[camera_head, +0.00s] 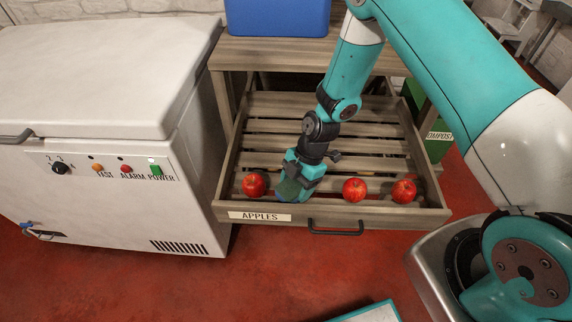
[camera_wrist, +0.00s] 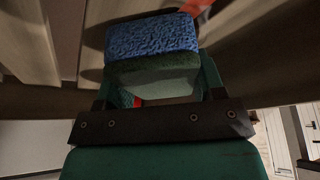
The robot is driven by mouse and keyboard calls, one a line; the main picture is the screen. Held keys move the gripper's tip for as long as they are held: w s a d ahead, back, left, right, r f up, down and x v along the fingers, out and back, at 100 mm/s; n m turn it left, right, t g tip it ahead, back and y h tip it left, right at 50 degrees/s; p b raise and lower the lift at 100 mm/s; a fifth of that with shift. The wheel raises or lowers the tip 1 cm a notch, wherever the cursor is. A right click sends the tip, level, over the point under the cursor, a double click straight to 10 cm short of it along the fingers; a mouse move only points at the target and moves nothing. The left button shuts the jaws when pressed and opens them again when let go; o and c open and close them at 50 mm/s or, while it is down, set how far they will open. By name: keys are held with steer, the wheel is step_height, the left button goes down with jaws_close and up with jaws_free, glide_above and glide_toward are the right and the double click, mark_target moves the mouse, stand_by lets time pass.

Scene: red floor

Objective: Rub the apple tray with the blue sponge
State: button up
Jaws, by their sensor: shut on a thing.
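The apple tray (camera_head: 270,126) is a slatted wooden drawer pulled out from a wooden unit, with a label reading APPLES on its front. Three red apples lie along its front: one at the left (camera_head: 254,184), one right of the middle (camera_head: 355,190) and one at the right (camera_head: 403,190). My gripper (camera_head: 297,181) is low inside the tray near the front board, between the left and middle apples. It is shut on the blue sponge (camera_wrist: 152,38), which shows in the wrist view against the slats. Whether the sponge touches the slats is hard to tell.
A white chest freezer (camera_head: 100,110) stands close on the left of the tray. A blue box (camera_head: 277,16) sits on the wooden unit's top. A green compost bin (camera_head: 437,140) is at the right. The tray's back slats are clear.

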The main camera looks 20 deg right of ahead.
mark_target(290, 183)
steer(key=shift+w+a+f, duration=0.1)
steer(key=shift+a+f, duration=0.1)
steer(key=shift+a, duration=0.2)
steer(key=shift+w+a+r, duration=0.1)
steer(key=shift+a+r, duration=0.15)
steer(key=shift+a, duration=0.1)
steer(key=shift+w+a+r+p, duration=0.1)
steer(key=shift+a+r+p, duration=0.05)
steer(key=shift+r+p, duration=2.45)
steer(key=shift+r, duration=1.15)
